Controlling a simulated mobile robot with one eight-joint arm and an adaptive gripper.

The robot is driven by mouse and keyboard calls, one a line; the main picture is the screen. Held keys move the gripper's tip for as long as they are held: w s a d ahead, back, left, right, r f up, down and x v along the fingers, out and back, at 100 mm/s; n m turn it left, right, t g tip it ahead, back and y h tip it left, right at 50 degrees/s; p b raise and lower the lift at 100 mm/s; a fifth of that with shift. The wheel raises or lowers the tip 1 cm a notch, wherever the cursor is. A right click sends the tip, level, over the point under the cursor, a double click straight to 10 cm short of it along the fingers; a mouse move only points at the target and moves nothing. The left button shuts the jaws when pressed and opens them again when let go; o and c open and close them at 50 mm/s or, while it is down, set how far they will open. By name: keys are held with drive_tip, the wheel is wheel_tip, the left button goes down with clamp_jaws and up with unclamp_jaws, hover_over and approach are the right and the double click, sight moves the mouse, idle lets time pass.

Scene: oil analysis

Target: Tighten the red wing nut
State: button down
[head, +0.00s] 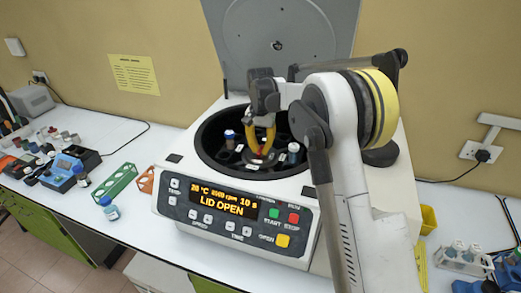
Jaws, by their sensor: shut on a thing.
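The red wing nut (261,152) shows as a small patch of red at the middle of the dark rotor (230,157), inside the open bowl of the white centrifuge (176,185). My gripper (261,150) points down into the bowl from above, with its yellow fingers shut on the wing nut. The fingers hide most of the nut, so how far it is turned cannot be seen. The centrifuge lid (280,40) stands open behind the bowl. The orange display reads LID OPEN.
Capped bottles stand in the rotor at left (229,138) and right (293,152) of my gripper. A white tube rack (460,262) and a yellow bin (428,218) are at right.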

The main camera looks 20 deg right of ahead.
sight(261, 149)
idle(0.3)
drive_tip(key=c, duration=1.4)
unclamp_jaws()
drive_tip(key=shift+c, duration=0.2)
wheel_tip(261, 149, up, 12)
